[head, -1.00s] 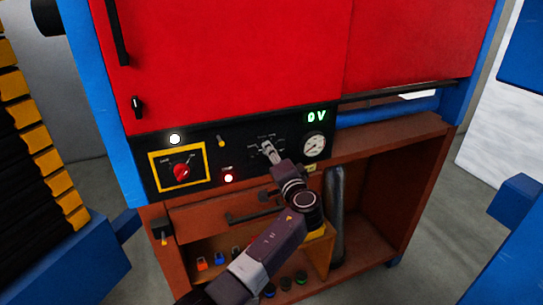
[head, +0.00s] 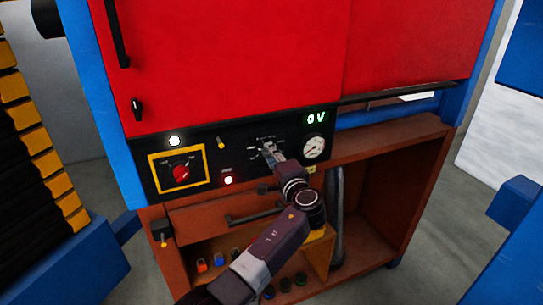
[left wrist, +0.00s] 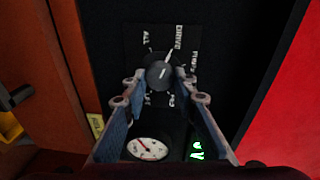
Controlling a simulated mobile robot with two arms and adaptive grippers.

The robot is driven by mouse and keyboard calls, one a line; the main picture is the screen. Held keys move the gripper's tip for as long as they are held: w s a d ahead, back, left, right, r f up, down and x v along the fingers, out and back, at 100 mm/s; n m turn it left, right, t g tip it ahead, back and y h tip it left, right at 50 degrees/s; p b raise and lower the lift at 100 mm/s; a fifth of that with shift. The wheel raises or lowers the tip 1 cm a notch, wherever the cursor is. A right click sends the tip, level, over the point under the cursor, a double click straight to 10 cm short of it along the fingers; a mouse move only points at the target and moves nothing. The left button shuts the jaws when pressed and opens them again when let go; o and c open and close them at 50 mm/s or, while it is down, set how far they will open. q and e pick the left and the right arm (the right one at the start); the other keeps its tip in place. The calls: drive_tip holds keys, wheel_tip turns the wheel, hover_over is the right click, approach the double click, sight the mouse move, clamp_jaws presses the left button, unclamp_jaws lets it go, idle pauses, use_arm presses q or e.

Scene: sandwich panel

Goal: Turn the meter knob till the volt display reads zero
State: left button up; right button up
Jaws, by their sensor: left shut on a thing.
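The meter knob (left wrist: 160,75) is a dark round dial with a white pointer line, on a black labelled plate. In the left wrist view my left gripper (left wrist: 159,80) has its fingertips on either side of the knob and is shut on it. In the head view my left gripper (head: 267,149) reaches the panel and mostly covers the knob. My right gripper is not in view.
A round white gauge (head: 314,147) sits right of the knob. Red doors (head: 230,60) stand above; an open brown cabinet (head: 385,205) is below.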

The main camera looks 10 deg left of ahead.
use_arm(q)
drive_tip(key=o, duration=1.1)
drive_tip(key=shift+o, duration=0.3)
drive_tip(key=v, duration=0.7)
drive_tip(key=shift+s, duration=0.2)
drive_tip(key=shift+d, duration=0.1)
